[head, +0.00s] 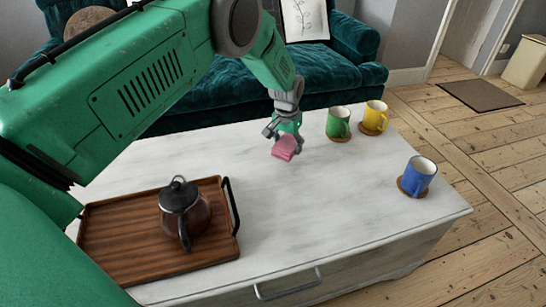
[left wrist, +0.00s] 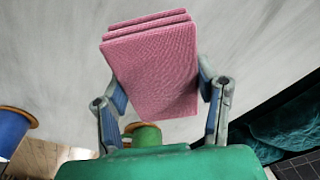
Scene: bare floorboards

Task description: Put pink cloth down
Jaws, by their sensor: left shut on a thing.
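The pink cloth (head: 284,148) is a small folded stack. My left gripper (head: 285,134) is shut on it, over the back middle of the white table (head: 330,215). In the left wrist view the cloth (left wrist: 155,65) fills the space between the two fingers of the left gripper (left wrist: 160,85), with its folded layers at the far edge. I cannot tell whether the cloth touches the table. My right gripper is not in view.
A green mug (head: 338,123), a yellow mug (head: 374,116) and a blue mug (head: 417,176) stand on coasters to the right. A wooden tray (head: 130,251) with a dark glass pot (head: 185,212) is at left. The table's middle is clear. A teal sofa (head: 335,72) stands behind.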

